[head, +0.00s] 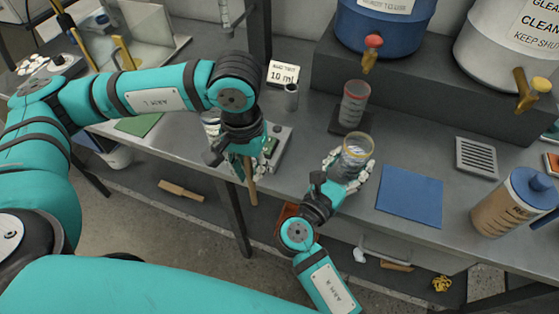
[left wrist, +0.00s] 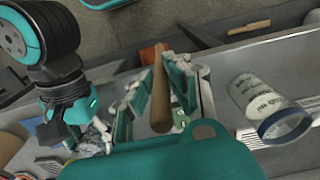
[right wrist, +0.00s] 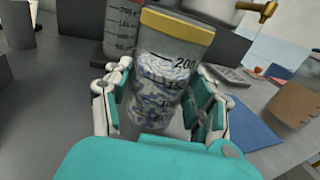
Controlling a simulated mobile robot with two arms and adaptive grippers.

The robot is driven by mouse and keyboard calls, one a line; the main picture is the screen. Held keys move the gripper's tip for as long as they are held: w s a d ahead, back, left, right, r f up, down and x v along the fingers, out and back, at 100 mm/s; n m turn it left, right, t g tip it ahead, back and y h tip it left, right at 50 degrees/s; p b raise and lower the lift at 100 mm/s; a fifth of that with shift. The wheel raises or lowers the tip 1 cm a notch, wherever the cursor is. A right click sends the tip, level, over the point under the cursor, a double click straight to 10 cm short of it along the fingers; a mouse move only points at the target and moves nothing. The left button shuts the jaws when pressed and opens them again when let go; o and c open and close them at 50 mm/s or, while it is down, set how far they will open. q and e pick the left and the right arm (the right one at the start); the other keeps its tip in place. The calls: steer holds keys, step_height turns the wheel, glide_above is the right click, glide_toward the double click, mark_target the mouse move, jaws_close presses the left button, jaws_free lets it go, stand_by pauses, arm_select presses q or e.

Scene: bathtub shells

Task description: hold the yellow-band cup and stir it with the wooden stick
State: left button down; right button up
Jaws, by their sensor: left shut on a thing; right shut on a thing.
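The yellow-band cup (head: 357,150) is clear with dark volume marks, and looks upright in the head view. My right gripper (head: 347,168) is shut around it near the table's front edge. In the right wrist view the cup (right wrist: 165,85) sits between both fingers, with pale swirled contents. My left gripper (head: 243,165) is shut on the wooden stick (head: 251,185), which points downward beside the table's front edge. The stick (left wrist: 161,95) also shows between the fingers in the left wrist view. The stick is apart from the cup, to its left.
A red-band cup (head: 354,102) stands on a dark pad behind the yellow-band cup. A blue mat (head: 410,197), a metal grate (head: 477,158) and a blue-lidded container (head: 512,205) are on the right. A small sign (head: 284,74) stands at the back. A blue-rimmed cup (left wrist: 270,110) shows in the left wrist view.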

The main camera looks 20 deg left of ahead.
arm_select(q)
steer(key=w+d+r+t, duration=0.1)
steer(key=w+d+r, duration=0.5)
steer(key=d+r, duration=0.4)
steer(key=w+d+r, duration=0.6)
steer(key=d+r, duration=0.2)
steer(key=r, duration=0.4)
glide_above(354, 159)
steer(key=a, duration=0.2)
steer(key=shift+f, duration=2.65)
step_height(354, 159, down, 11)
steer(key=w+d, duration=0.1)
steer(key=shift+w+d+h, duration=0.15)
steer(key=shift+w+h, duration=0.2)
steer(key=shift+h, duration=0.05)
